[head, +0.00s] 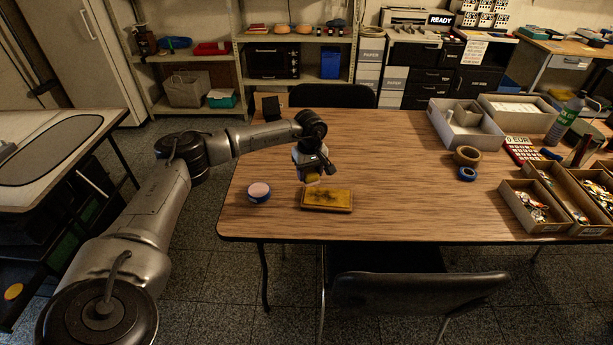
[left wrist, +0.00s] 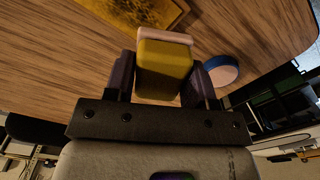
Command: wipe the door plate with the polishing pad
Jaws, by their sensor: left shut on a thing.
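The polishing pad is a yellow block (left wrist: 165,70) with a pale pinkish layer along one edge. My left gripper (head: 313,175) is shut on it, with one dark finger on each side in the left wrist view. In the head view the pad (head: 312,178) shows just below the fingers, by the far left edge of the door plate. The door plate (head: 327,199) is a brassy yellow slab with dark smudges, lying flat near the table's front edge. It also shows in the left wrist view (left wrist: 142,12), apart from the pad. My right gripper is in neither view.
A blue tin with a pale pink top (head: 259,192) stands left of the plate on the wooden table (head: 390,205). Tape rolls (head: 467,156), open key boxes (head: 538,227) and a grey tray (head: 484,141) fill the right side. The table's middle is clear. A chair (head: 420,290) stands in front.

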